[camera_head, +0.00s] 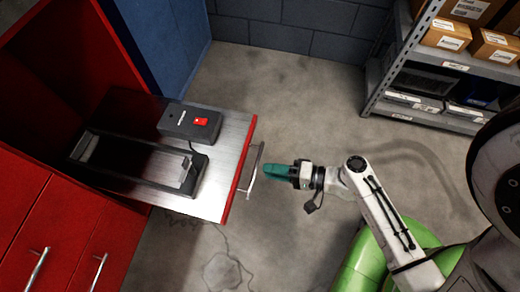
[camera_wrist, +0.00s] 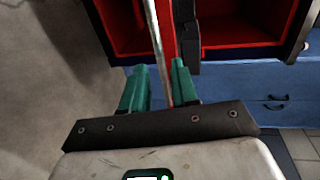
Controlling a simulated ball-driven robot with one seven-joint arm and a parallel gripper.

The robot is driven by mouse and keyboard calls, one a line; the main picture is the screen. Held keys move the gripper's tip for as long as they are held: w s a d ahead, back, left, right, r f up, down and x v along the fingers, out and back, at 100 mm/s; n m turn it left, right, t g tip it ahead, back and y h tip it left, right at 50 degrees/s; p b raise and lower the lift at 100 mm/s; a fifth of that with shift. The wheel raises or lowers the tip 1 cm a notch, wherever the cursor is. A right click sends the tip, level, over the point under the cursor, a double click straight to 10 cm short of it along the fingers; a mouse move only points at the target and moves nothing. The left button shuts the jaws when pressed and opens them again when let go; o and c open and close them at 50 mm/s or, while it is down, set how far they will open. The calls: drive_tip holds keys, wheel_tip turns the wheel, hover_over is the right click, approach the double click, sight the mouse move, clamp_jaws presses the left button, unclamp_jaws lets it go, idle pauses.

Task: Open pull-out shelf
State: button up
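The pull-out shelf (camera_head: 222,137) has a metal top and a red front edge, and it stands well out of the red cabinet. Its metal bar handle (camera_head: 252,172) is on the front edge. My gripper (camera_head: 268,171) has teal fingers and is at the handle's outer side in the head view. In the wrist view, my gripper (camera_wrist: 158,70) is open, with a gap between the fingers. The handle bar (camera_wrist: 157,45) runs between them, closer to the right finger. Whether it touches that finger I cannot tell.
A black frame (camera_head: 125,168) and a black box with a red switch (camera_head: 190,122) sit on the shelf. The red cabinet (camera_head: 75,240) has more handled fronts below left. A grey rack (camera_head: 425,110) stands at the upper right. The floor (camera_head: 295,95) beyond the shelf is clear.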

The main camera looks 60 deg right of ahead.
drive_tip(key=v, duration=0.5)
drive_tip(key=shift+s+p, duration=0.15)
drive_tip(key=shift+p, duration=0.15)
drive_tip(key=a+f+n+g+y, duration=0.1)
drive_tip(key=a+f+n+g, duration=0.2)
drive_tip(key=a+n+g, duration=0.55)
drive_tip(key=d+r+n+g+h+p, duration=0.2)
drive_tip(key=d+r+h+p, duration=0.1)
drive_tip(key=r+p, duration=0.9)
drive_tip(key=w+d+r+n+g+h+p, duration=0.1)
drive_tip(key=d+r+n+g+h+p, duration=0.2)
drive_tip(key=r+p, duration=0.9)
wheel_tip(320, 180, up, 6)
drive_tip(key=shift+d+r, duration=0.2)
drive_tip(key=shift+d, duration=0.15)
